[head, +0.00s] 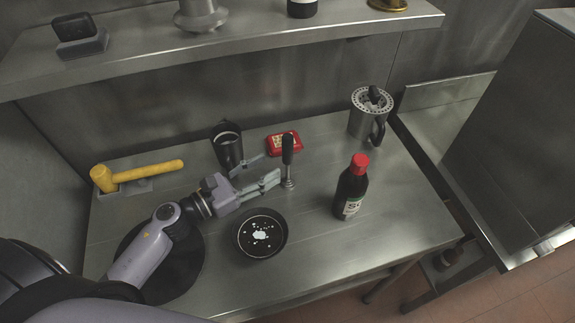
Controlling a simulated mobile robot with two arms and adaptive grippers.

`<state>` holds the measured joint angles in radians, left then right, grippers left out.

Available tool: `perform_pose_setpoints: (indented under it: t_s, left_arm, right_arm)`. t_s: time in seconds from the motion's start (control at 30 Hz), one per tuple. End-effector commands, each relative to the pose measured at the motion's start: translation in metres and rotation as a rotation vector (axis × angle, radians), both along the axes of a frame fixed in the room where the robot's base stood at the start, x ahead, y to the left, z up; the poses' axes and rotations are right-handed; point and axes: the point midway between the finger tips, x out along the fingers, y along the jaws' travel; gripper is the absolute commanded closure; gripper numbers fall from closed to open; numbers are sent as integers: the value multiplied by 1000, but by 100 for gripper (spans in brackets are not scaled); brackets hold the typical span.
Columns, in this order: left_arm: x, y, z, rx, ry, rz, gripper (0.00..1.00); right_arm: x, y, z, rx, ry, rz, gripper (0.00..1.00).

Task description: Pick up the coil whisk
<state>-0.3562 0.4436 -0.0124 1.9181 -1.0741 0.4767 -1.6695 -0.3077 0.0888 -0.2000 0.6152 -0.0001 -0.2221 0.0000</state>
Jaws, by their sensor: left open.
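My left gripper (271,169) reaches in from the left. Its two fingers are apart and point at the whisk, with the tips close to its left side. I cannot tell whether a tip touches it. Nothing is between the fingers that I can make out. My right gripper is not in view.
Close behind the gripper are a black cup (228,146) and a red box (284,143). A small black pan (262,236) lies in front. A red-capped bottle (350,188) and steel canister (368,117) stand right. A yellow mallet (140,174) lies left. A shelf (250,30) overhangs the back.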

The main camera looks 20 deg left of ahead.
Motion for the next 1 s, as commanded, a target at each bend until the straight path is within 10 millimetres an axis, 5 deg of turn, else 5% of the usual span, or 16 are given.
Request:
perform_pose_setpoints:
  t_s: [0.2,0.6,0.87,1.0]
  left_arm:
    - [15,-11,1,-1,1,1,56]
    - [51,-44,4,-2,0,1,56]
    - [53,-46,1,0,1,0,56]
    - [53,-46,1,-1,1,0,64]
  right_arm:
    - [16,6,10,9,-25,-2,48]
    - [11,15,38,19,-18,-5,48]
    - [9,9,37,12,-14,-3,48]
    - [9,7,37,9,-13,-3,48]
